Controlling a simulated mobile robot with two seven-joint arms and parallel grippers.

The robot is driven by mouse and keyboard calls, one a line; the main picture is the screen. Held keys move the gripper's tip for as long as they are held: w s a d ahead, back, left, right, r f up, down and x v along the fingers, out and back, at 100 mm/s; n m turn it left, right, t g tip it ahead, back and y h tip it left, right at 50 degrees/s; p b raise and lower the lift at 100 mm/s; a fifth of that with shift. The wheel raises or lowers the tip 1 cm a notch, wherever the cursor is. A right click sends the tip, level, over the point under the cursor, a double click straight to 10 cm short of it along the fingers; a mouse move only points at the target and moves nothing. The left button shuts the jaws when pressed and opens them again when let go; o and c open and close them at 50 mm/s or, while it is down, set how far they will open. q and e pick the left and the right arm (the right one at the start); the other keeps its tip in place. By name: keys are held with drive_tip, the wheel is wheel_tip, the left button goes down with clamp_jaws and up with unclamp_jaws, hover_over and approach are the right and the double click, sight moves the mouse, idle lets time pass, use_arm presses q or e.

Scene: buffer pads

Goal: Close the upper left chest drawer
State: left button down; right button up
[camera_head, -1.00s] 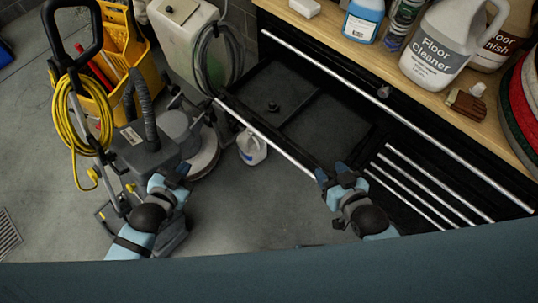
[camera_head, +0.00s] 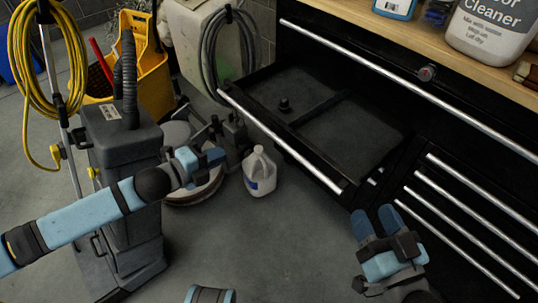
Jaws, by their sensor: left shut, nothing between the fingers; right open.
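The upper left drawer (camera_head: 350,135) of the black tool chest is pulled out, with a long silver handle (camera_head: 275,138) along its front edge. Its inside is nearly bare, with a small dark knob-like item (camera_head: 284,104) in it. My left gripper (camera_head: 215,157) is shut and empty, left of the drawer front and apart from it, in front of the floor machine. My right gripper (camera_head: 376,220) is open and empty, just below the near right end of the drawer handle, beside the lower drawers. I cannot tell that it touches the chest.
A white jug (camera_head: 260,172) stands on the floor below the drawer. A grey floor machine (camera_head: 120,150) and a yellow mop bucket (camera_head: 150,65) stand at left. Several shut drawers (camera_head: 470,215) are at right. A cleaner bottle (camera_head: 490,32) stands on the wooden top (camera_head: 400,45).

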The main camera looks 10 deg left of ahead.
use_arm(q)
drive_tip(key=b, duration=0.2)
approach(267, 133)
drive_tip(key=b+x, duration=0.2)
drive_tip(key=x, duration=0.5)
drive_tip(key=shift+w+d, duration=0.2)
use_arm(e)
drive_tip(key=shift+a+f+y, duration=0.6)
drive_tip(key=shift+f+y, duration=0.05)
drive_tip(key=shift+y, duration=0.05)
use_arm(q)
drive_tip(key=shift+f, duration=0.1)
